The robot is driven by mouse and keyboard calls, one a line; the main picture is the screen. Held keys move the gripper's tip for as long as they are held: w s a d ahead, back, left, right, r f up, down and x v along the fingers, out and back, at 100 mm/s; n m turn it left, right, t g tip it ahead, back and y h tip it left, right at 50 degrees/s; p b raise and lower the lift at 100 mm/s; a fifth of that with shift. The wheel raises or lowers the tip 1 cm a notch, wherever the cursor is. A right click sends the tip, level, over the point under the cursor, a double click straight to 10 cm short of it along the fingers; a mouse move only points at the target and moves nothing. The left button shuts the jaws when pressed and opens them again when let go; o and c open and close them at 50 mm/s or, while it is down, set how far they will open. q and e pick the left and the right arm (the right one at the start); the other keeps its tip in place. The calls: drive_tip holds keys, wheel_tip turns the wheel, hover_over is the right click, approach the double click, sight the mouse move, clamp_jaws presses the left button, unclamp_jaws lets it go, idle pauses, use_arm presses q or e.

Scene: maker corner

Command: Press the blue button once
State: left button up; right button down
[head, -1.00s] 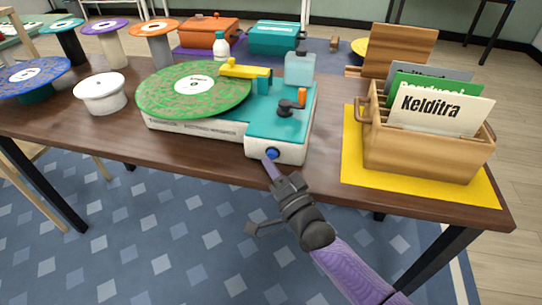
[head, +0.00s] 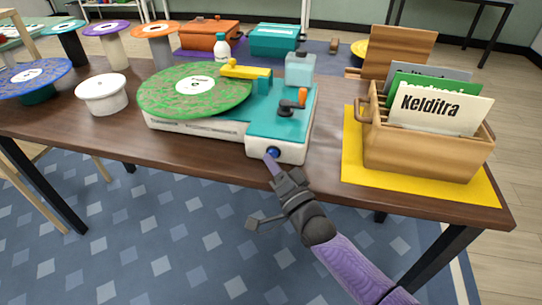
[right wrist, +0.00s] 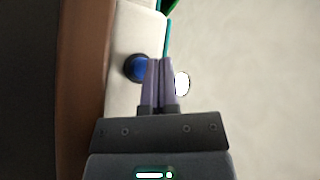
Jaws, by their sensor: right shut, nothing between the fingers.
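The blue button (head: 273,152) is round and sits on the white front face of the teal-topped record player (head: 260,132), near its right corner. My right gripper (head: 268,158) has slim purple fingers, shut and empty. Its tips are at the button's lower left in the head view, overlapping its edge. In the right wrist view the button (right wrist: 133,67) shows just left of the closed fingertips (right wrist: 160,62). I cannot tell whether they touch it or whether it is pushed in. My left gripper is not in view.
A green record (head: 170,95) lies on the player, with a yellow tone arm (head: 243,71) and an orange-handled crank (head: 293,103) on top. A wooden crate (head: 420,150) of sleeves stands on a yellow mat (head: 352,160) at right. The floor before the table is clear.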

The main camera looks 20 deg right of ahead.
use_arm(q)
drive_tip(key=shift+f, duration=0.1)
use_arm(e)
drive_tip(key=shift+w+d, duration=0.15)
drive_tip(key=shift+d, duration=0.15)
drive_tip(key=shift+a, duration=0.15)
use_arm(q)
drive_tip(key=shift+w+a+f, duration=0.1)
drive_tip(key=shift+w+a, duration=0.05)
use_arm(e)
drive_tip(key=shift+w, duration=0.1)
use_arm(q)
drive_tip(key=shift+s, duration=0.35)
